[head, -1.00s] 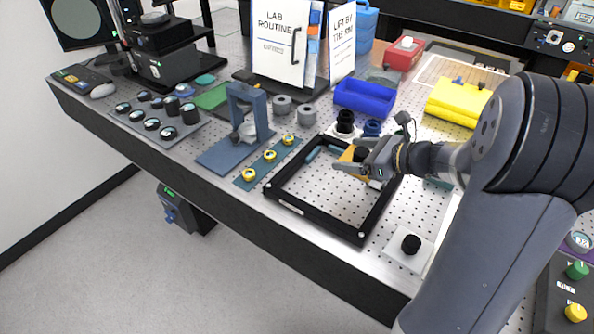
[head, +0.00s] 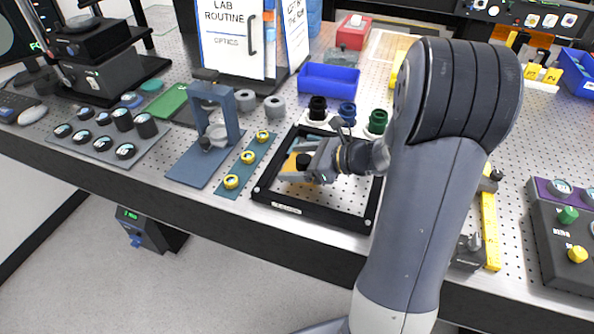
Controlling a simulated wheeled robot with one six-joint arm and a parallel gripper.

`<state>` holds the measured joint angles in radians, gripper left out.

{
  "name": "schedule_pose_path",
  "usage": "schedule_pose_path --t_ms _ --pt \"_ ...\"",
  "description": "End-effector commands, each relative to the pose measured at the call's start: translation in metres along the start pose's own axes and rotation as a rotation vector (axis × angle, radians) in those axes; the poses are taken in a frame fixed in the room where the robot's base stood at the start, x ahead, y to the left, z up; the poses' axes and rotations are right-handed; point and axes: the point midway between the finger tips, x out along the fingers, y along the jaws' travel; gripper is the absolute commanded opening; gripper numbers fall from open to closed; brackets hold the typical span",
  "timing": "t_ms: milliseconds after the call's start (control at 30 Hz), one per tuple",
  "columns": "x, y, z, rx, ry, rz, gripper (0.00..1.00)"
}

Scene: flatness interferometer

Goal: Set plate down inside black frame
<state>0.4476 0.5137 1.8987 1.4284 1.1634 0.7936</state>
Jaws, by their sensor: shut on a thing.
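The black frame (head: 325,217) lies on the perforated bench top near its front edge, in the middle of the head view. My gripper (head: 293,162) is over the left part of the frame's opening. Its jaws are shut on the plate (head: 288,166), which shows as an orange-yellow patch with a dark round knob (head: 303,160) between the fingers. The fingers and wrist hide much of the plate. I cannot tell whether it touches the bench or hangs a little above it.
A blue-grey stand (head: 216,125) and a strip with several yellow rings (head: 247,157) lie just left of the frame. Black, blue and green posts (head: 347,113) and a blue bin (head: 328,78) stand behind it.

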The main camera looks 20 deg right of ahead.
Motion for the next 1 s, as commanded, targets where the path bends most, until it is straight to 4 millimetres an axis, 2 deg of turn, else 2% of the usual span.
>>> schedule_pose_path --t_ms 100,200,633,667,867,1000 --pt "0.007 0.000 -0.017 0.005 0.001 0.002 0.49" --pt "0.011 0.000 -0.027 0.003 0.000 0.001 0.49" --pt "0.014 0.000 -0.033 0.000 0.000 0.000 0.49" --pt "0.014 0.000 -0.033 0.001 0.001 0.001 0.83" --pt "0.013 0.000 -0.032 0.001 0.001 0.001 1.00" --pt "0.013 0.000 -0.032 0.001 0.001 0.001 1.00"
